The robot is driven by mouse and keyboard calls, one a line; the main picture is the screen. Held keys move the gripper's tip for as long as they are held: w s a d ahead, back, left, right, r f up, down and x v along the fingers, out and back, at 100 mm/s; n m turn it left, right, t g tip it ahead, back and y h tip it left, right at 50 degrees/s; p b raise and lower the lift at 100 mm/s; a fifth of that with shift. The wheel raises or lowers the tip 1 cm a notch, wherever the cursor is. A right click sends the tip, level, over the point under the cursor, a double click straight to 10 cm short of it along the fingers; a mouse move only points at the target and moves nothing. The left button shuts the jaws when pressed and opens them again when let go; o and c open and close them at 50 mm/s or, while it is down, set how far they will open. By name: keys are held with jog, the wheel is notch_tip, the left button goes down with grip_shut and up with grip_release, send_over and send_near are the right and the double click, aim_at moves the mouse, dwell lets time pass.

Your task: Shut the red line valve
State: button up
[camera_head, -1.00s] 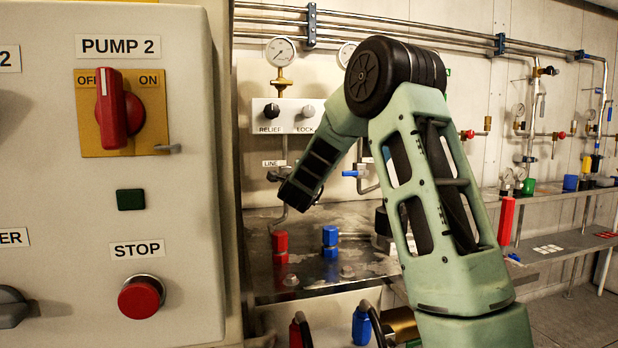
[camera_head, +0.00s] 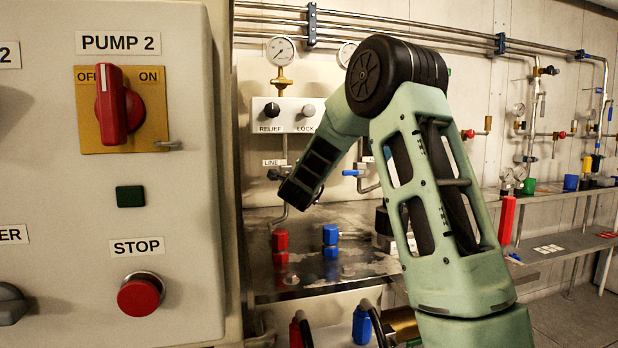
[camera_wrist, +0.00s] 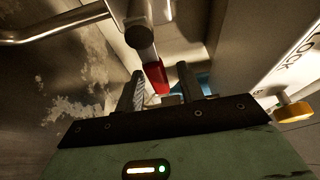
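The red line valve handle (camera_wrist: 157,77) shows in the wrist view, on a grey metal valve body with a pipe running off to the left. My gripper (camera_wrist: 162,88) has its two dark fingers apart, one on each side of the red handle. I see a gap at the right finger; whether the left finger touches cannot be told. In the head view my gripper (camera_head: 276,175) is at the pipe just below the LINE label (camera_head: 273,162). The red handle is hidden there behind my gripper.
A blue-handled valve (camera_head: 352,173) is to the right of my gripper. Above is a panel with RELIEF and LOCK knobs (camera_head: 308,110). Red (camera_head: 280,240) and blue (camera_head: 330,235) fittings stand on the bench below. The PUMP 2 control box (camera_head: 150,215) fills the left.

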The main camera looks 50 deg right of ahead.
jog(key=v, duration=1.7)
jog(key=shift+a+p, duration=0.15)
jog(key=shift+p, duration=0.15)
jog(key=shift+s, duration=0.1)
